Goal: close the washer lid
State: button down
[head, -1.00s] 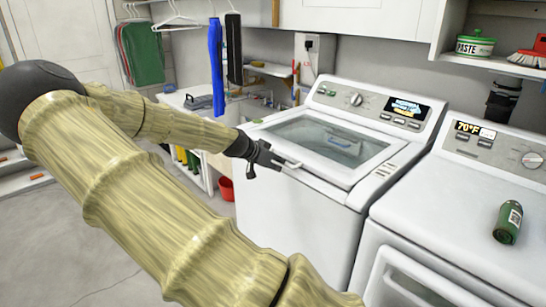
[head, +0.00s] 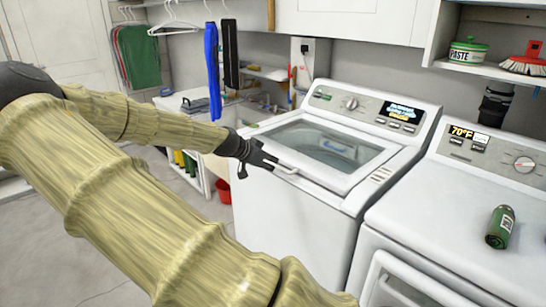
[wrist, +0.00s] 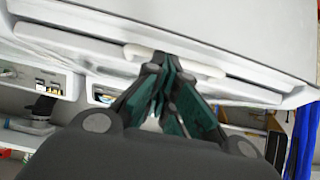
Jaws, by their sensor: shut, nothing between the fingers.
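The white washer (head: 290,215) stands in the middle of the head view. Its lid (head: 360,178), with a glass window (head: 325,145), lies flat or nearly flat on the top; I cannot tell whether a small gap is left. A pale handle (head: 286,170) is at the lid's front left edge and also shows in the wrist view (wrist: 205,69). My gripper (head: 268,162) is shut and empty, its fingertips (wrist: 166,58) at the handle. They look touching or very close, and they hide part of the handle in the wrist view.
A white dryer (head: 450,225) stands close at the right, with a green bottle (head: 500,227) on top. A shelf with a paste tub (head: 468,52) and brush (head: 525,63) hangs above. A red bucket (head: 223,191) is on the floor left of the washer.

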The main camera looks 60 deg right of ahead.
jog(key=w+a+f+b, duration=0.1)
jog(key=w+a+f, duration=0.1)
jog(key=a+f, duration=0.2)
jog(key=a, duration=0.3)
jog(key=shift+a+f, duration=0.15)
jog(key=shift+f, duration=0.25)
jog(key=s+a+f+n+y, duration=0.1)
jog(key=s+a+f+n, duration=0.35)
jog(key=f, duration=0.45)
jog(key=s+a+f+n+y, duration=0.25)
jog(key=s+a+f, duration=0.2)
jog(key=f, duration=0.55)
jog(key=s+a+f+n, duration=0.35)
jog(key=a+f, duration=0.25)
jog(key=f, duration=0.3)
jog(key=s+a+f+n+y, duration=0.2)
jog(key=s+a+f+n, duration=0.1)
jog(key=a, duration=0.6)
jog(key=s+a+f+n+t+y+p, duration=0.1)
jog(key=s+a, duration=0.4)
jog(key=a, duration=0.5)
jog(key=s+a+f+n+t+y+p, duration=0.1)
jog(key=s+a+f+n+y, duration=0.2)
jog(key=a+n, duration=0.3)
jog(key=s+a+f, duration=0.1)
jog(key=a, duration=0.2)
jog(key=shift+a+f+y, duration=0.3)
jog(key=shift+y, duration=0.05)
jog(key=shift+a, duration=0.1)
